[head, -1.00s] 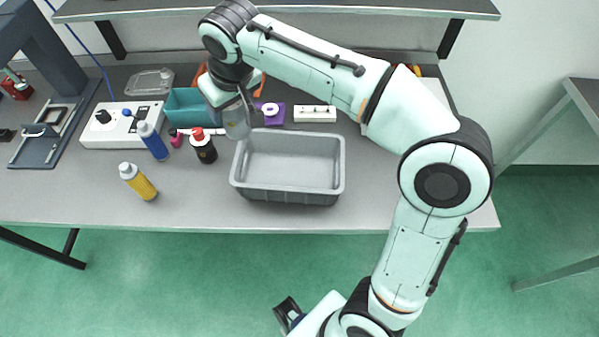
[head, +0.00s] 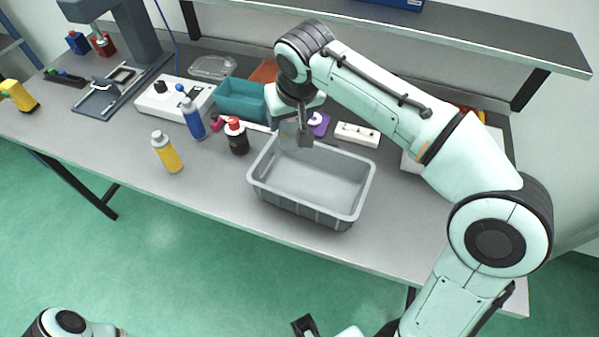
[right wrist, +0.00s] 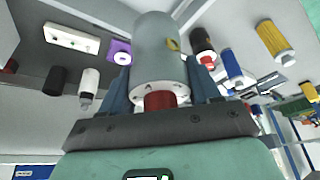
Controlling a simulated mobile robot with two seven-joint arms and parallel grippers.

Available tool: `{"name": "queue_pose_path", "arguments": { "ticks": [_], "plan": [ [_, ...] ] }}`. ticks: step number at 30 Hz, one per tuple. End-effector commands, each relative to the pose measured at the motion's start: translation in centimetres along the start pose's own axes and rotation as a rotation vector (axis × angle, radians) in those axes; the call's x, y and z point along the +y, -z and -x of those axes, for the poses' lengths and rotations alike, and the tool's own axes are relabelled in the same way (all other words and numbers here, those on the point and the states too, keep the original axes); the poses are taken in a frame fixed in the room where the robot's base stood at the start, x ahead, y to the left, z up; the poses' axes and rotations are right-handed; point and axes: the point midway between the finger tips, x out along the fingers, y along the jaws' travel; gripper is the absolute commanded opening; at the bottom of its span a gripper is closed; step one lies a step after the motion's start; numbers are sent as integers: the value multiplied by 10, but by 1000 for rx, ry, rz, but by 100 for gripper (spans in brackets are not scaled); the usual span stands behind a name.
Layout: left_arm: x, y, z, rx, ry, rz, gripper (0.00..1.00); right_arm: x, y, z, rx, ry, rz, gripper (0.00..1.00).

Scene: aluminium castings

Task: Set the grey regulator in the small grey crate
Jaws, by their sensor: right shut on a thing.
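My right gripper (head: 296,138) is shut on the grey regulator (head: 288,134), seen beside the back left corner of the small grey crate (head: 300,207) in the head view. How high it hangs is hard to tell. In the right wrist view the regulator (right wrist: 160,58) is a grey cylinder with a pale drilled flange and a red part below it, between the blue fingers of the gripper (right wrist: 168,88). The crate's visible inside is empty.
A black bottle with a red cap (head: 237,138) stands just left of the crate, with a blue bottle (head: 193,120) and a yellow bottle (head: 167,155) farther left. Behind are a teal bin (head: 240,105), a purple item (head: 318,124) and a white block (head: 357,134).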

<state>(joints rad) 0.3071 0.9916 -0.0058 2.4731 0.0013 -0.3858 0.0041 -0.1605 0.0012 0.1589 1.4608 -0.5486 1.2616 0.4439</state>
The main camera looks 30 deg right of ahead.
Motion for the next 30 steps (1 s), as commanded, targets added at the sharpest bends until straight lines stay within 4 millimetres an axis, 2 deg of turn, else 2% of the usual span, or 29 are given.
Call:
{"name": "queue_pose_path", "arguments": {
  "ticks": [1, 6, 12, 17, 24, 30],
  "plan": [
    [-3, -1, -7, -3, 1, 1, 43, 1, -8, -17, -4, -2, 0, 20],
    [-7, -2, -17, -7, 2, 3, 43, 1, -26, -59, -3, -2, 1, 20],
    [-10, -3, -24, -9, 3, 3, 43, 1, -40, -95, -1, 0, 0, 20],
    [-10, -3, -25, -9, 3, 3, 43, 0, -44, -107, 2, 0, -1, 20],
    [-12, -3, -31, -11, 4, 4, 43, 1, -58, -138, -1, -1, 0, 20],
    [-12, -3, -31, -11, 4, 4, 43, 0, -60, -145, 2, 0, 0, 20]
  ]
}}
